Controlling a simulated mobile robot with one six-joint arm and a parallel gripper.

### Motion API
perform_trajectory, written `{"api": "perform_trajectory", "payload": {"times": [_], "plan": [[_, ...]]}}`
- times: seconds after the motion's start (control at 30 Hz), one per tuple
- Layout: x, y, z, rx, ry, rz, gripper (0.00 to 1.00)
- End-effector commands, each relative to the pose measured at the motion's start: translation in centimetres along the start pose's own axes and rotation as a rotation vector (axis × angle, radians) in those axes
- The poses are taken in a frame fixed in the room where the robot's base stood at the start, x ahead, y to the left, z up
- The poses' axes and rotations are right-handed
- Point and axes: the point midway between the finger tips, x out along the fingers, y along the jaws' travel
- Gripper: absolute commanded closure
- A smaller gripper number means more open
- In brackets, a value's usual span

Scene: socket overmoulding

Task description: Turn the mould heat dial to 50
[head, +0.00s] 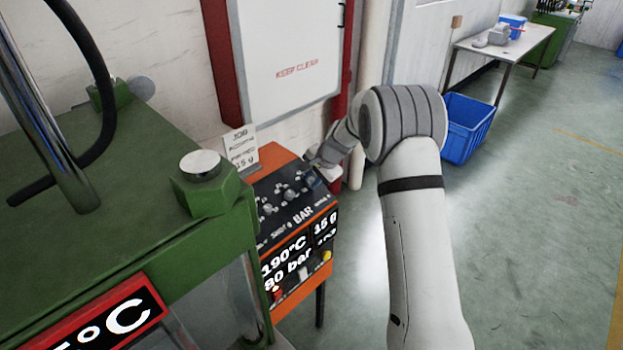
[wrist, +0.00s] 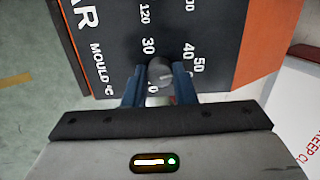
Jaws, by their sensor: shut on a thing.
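The mould heat dial (wrist: 159,70) is a small round grey knob on the dark panel, beside the lettering "MOULD °C" (wrist: 103,70). The scale numbers 30 (wrist: 148,47), 40 (wrist: 190,50) and 50 (wrist: 199,65) show around it in the wrist view. My gripper (wrist: 160,82) is shut on this dial, with one blue finger on each side. I cannot read where the dial points. In the head view my gripper (head: 312,176) is at the far end of the control panel (head: 285,212), and my wrist hides the dial there.
The orange control box (head: 276,157) shows "190°C", "80 bar" and "15 g" on its displays. Several other knobs (head: 267,208) sit close by. A green machine (head: 100,200) stands left. A blue crate (head: 468,128) and a table (head: 505,45) stand behind my arm.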

Motion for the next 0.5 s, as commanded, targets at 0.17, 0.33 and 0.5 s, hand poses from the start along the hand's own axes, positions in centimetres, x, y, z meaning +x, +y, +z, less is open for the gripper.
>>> {"api": "perform_trajectory", "payload": {"times": [0.17, 0.33, 0.5], "plan": [[-0.02, 0.03, 0.0, 0.095, 0.001, -0.004, 0.99], [-0.01, 0.05, -0.02, 0.148, 0.002, -0.007, 0.99], [0.0, 0.06, -0.03, 0.173, 0.003, -0.008, 0.99]]}}
